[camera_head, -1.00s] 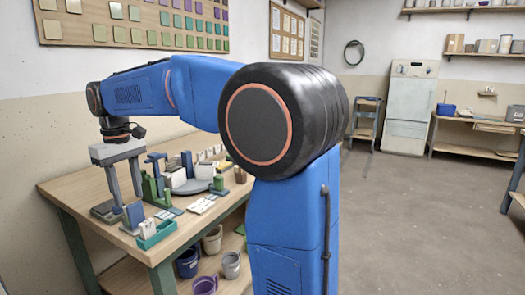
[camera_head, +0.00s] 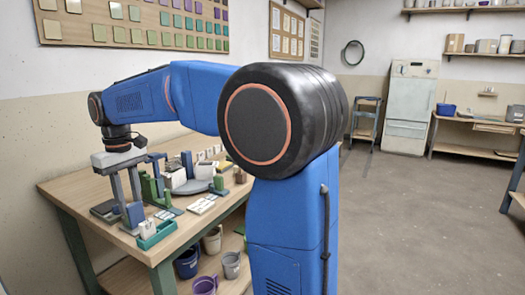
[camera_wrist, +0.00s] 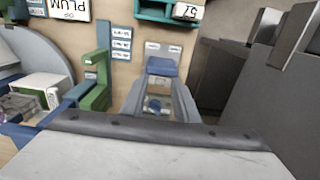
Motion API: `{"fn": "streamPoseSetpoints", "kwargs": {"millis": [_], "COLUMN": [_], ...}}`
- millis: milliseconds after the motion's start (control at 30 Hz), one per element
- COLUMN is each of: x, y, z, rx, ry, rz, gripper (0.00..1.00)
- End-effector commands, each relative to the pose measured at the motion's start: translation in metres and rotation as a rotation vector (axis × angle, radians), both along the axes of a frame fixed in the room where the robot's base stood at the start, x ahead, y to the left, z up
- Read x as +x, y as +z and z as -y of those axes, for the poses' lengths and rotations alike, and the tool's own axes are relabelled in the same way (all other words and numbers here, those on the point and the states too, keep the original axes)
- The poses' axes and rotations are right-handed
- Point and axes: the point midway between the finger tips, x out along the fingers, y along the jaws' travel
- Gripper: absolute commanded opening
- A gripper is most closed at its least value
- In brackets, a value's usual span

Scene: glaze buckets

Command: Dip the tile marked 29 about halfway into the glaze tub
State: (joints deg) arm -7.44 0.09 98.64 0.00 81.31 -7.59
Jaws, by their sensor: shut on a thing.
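My gripper (camera_head: 131,203) points down over the left end of the workbench. In the wrist view its two grey fingers (camera_wrist: 159,90) close in on a blue upright piece (camera_wrist: 162,66), which also shows at the fingertips in the head view (camera_head: 135,214). No number shows on that piece, and I cannot tell whether it is tile 29 or something holding it. A teal tray (camera_wrist: 151,13) holds a white tile (camera_wrist: 187,12) with a number I cannot read surely. A white open-topped tub (camera_wrist: 43,88) stands at the left; I cannot tell whether it is the glaze tub.
A green upright stand (camera_wrist: 99,85) is close on the left of the fingers. Dark grey blocks (camera_wrist: 220,75) stand on the right. Small labels lie on the wooden bench (camera_head: 60,185). Buckets (camera_head: 187,263) are on the shelf below.

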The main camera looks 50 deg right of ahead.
Motion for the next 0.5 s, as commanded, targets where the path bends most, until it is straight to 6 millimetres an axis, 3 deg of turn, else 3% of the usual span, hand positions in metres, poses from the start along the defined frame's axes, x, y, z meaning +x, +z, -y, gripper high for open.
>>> {"fn": "streamPoseSetpoints", "kwargs": {"millis": [500], "x": [0.001], "y": [0.029], "z": [0.000], "rx": [0.001], "ry": [0.000], "rz": [0.002], "gripper": [0.06]}}
